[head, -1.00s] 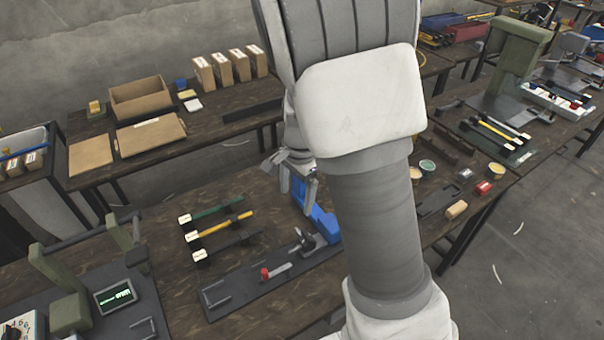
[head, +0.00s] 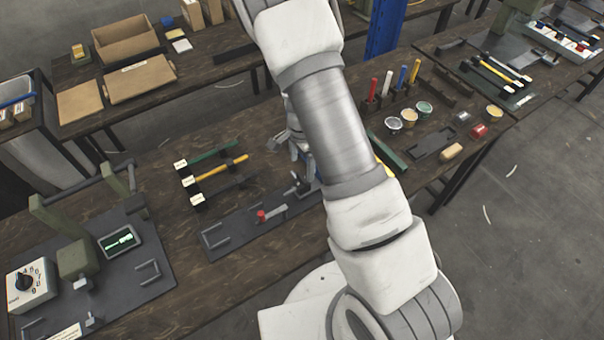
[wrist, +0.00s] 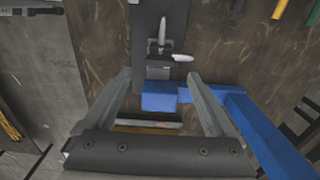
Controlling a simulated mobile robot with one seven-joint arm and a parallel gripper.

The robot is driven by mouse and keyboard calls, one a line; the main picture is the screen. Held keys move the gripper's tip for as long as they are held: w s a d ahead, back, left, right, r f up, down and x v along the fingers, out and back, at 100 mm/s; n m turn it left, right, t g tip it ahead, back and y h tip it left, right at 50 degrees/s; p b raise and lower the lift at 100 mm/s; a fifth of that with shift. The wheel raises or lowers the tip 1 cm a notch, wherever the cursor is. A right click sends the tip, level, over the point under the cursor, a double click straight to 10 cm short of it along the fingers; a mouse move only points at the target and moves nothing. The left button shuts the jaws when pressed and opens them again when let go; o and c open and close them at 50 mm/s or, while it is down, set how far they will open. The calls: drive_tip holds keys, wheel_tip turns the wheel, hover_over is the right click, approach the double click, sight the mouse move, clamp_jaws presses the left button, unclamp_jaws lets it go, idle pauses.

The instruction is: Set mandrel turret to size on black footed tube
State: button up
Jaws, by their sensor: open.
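A black tube (head: 226,190) lies on the bench in the head view, the lowest of three tubes with white tags at their left ends; the tag writing is too small to read. A white box with a black numbered knob (head: 25,282) stands at the far left; I cannot tell whether it is the mandrel turret, nor read its setting. My gripper (wrist: 160,76) is open and empty. In the wrist view its fingers spread either side of a blue block (wrist: 159,97) with a blue bar running lower right. In the head view my arm partly hides the gripper.
Several small tubs (head: 408,114) sit right of my arm. Cartons (head: 125,38) occupy the back bench.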

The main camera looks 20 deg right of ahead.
sight(302, 177)
drive_tip(key=shift+f, duration=2.65)
drive_tip(key=shift+c, duration=0.3)
drive_tip(key=c, duration=1.3)
